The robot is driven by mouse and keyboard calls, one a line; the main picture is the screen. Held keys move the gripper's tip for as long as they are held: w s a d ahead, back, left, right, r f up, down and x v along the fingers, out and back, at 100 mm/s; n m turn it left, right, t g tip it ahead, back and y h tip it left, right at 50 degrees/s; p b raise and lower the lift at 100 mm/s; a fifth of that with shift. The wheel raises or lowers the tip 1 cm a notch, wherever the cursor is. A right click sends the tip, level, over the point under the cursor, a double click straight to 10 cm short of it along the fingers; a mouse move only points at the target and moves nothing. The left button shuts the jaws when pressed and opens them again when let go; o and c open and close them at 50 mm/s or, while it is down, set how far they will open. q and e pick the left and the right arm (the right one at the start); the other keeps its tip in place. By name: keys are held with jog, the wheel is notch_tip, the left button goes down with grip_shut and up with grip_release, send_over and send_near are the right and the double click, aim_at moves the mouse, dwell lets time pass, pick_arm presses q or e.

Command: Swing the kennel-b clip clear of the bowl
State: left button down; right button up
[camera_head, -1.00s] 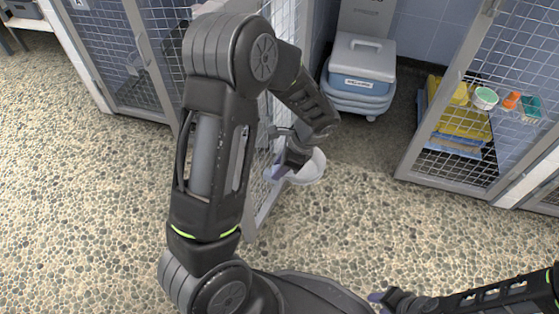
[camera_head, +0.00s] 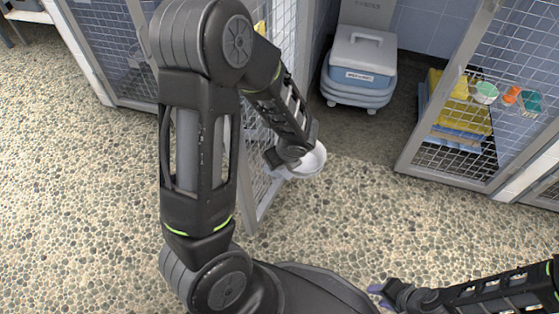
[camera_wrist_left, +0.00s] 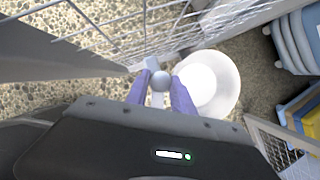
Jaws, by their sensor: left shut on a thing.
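My left gripper (camera_wrist_left: 160,92) is shut on a grey clip with a round knob (camera_wrist_left: 159,80), its purple fingers on either side. The clip is beside the wire mesh door. A white round bowl (camera_wrist_left: 212,82) is just right of the fingers in the left wrist view; whether the clip touches it I cannot tell. In the head view the bowl (camera_head: 313,160) shows partly behind my left wrist, and the left fingertips and clip are hidden.
The open mesh door (camera_head: 252,205) stands beside the bowl. A blue lidded box (camera_head: 360,70) stands behind it. The pebbled floor in front is clear.

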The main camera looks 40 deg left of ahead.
aim_at(283, 176)
pick_arm(q)
jog(key=shift+m, duration=0.5)
jog(key=c, duration=1.1)
grip_release()
jog(key=shift+r, duration=0.1)
jog(key=p+v, duration=0.3)
jog(key=v, duration=0.3)
jog(key=shift+s+r+p, duration=0.1)
jog(key=shift+r+p, duration=0.2)
jog(key=shift+r, duration=0.05)
jog(key=shift+s+d+r, duration=0.15)
jog(key=shift+d+r, duration=0.05)
jog(key=shift+r, duration=0.25)
